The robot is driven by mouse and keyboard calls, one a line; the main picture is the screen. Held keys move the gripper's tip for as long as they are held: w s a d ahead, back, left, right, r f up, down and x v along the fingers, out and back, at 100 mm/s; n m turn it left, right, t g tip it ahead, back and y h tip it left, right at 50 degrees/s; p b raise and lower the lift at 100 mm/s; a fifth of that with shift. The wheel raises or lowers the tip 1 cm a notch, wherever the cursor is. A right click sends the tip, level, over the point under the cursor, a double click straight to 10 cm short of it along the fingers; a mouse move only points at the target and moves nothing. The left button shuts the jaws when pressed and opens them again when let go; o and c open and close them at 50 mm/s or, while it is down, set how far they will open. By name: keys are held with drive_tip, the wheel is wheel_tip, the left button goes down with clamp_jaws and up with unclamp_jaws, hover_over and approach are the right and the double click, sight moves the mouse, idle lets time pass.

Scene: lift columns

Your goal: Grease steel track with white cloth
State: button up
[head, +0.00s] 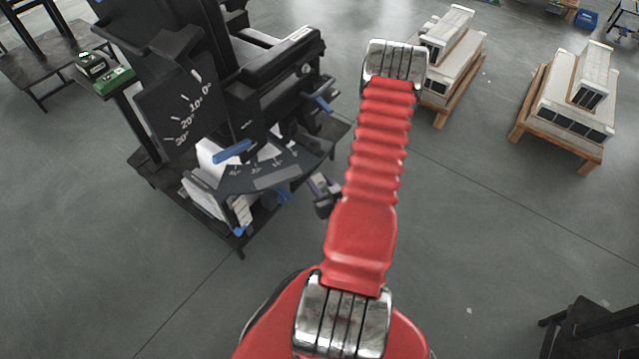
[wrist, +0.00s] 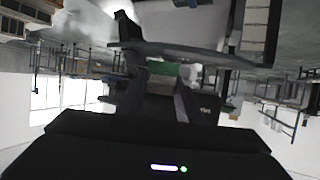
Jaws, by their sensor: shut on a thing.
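My gripper (head: 323,196) is a small dark shape beside my red arm in the head view, partly hidden behind it. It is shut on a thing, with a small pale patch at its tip. The patch is too small to identify surely as the white cloth. The gripper is just right of a black machine (head: 185,100) with angle scales, apart from its curved scale plate (head: 262,176) as seen here. A grey strip lies on that plate; I cannot tell whether it is the steel track. The wrist view shows a dark curved plate (wrist: 180,52) ahead.
Pale blocks on wooden pallets stand at the back right (head: 455,65) and far right (head: 570,95). A dark table (head: 45,65) is at the back left. A dark stand (head: 590,325) is at the lower right. Grey floor between them is clear.

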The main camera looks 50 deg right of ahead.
sight(286, 176)
drive_tip(key=shift+w+r+x, duration=0.1)
drive_tip(key=shift+r+x, duration=0.15)
drive_tip(key=shift+x, duration=2.15)
drive_tip(key=shift+w+r+x, duration=0.1)
drive_tip(key=shift+r+x, duration=0.2)
drive_tip(key=shift+x, duration=2.1)
drive_tip(key=shift+w+r+x, duration=0.1)
drive_tip(key=shift+r+x, duration=0.15)
drive_tip(key=shift+x, duration=2.15)
drive_tip(key=shift+d+f, duration=0.15)
drive_tip(key=shift+f, duration=0.45)
drive_tip(key=shift+w+a, duration=0.35)
drive_tip(key=shift+a, duration=0.35)
drive_tip(key=shift+w+a, duration=0.3)
drive_tip(key=shift+a, duration=0.45)
drive_tip(key=shift+w+a+f, duration=0.1)
drive_tip(key=shift+w+a, duration=0.25)
drive_tip(key=shift+a, duration=0.35)
drive_tip(key=shift+w+a+f, duration=0.1)
drive_tip(key=shift+w+a, duration=0.2)
drive_tip(key=shift+a, duration=0.45)
drive_tip(key=shift+a, duration=0.15)
